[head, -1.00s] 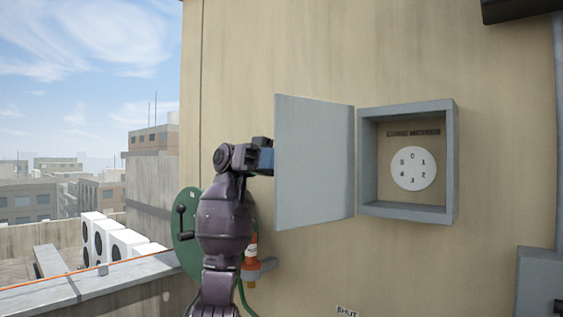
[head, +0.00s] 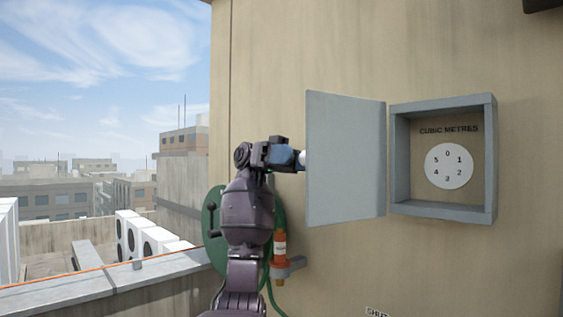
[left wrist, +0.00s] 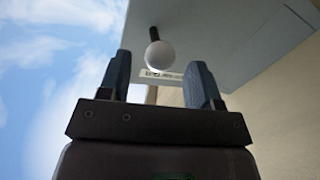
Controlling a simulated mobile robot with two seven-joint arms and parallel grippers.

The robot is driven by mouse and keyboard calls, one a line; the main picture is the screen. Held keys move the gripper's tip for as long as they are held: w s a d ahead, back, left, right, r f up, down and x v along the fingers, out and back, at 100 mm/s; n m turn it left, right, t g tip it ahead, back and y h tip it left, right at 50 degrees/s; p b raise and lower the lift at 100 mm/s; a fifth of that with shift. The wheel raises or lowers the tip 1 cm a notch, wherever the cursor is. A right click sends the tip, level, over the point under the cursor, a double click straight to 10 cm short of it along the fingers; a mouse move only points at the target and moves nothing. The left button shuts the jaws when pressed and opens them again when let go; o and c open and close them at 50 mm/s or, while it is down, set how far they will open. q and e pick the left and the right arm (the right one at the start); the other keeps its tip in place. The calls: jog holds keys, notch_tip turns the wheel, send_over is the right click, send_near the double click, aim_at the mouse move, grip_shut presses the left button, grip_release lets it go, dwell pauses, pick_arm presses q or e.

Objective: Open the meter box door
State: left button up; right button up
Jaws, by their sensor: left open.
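The grey meter box (head: 492,165) is on the beige wall, its inside in plain view with a white dial and the words "CUBIC METRES". Its door (head: 345,160) stands swung wide open to the left, hinged at the box's left side. My left gripper (head: 299,158) is at the door's free left edge, its tips partly hidden behind the door. In the left wrist view the door (left wrist: 220,40) shows a round white knob (left wrist: 160,54) on a dark stem. The open fingers (left wrist: 162,82) stand on either side below the knob, with nothing clearly held. My right gripper is not seen.
A green hose reel (head: 211,222) with a crank and an orange-and-white nozzle (head: 280,248) on a bracket are on the wall behind and below my left arm. A parapet (head: 130,280) with an orange line runs at lower left. White condensers (head: 130,235) stand beyond it.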

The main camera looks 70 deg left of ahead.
pick_arm(q)
jog(key=v, duration=0.6)
dwell(0.3)
dwell(0.4)
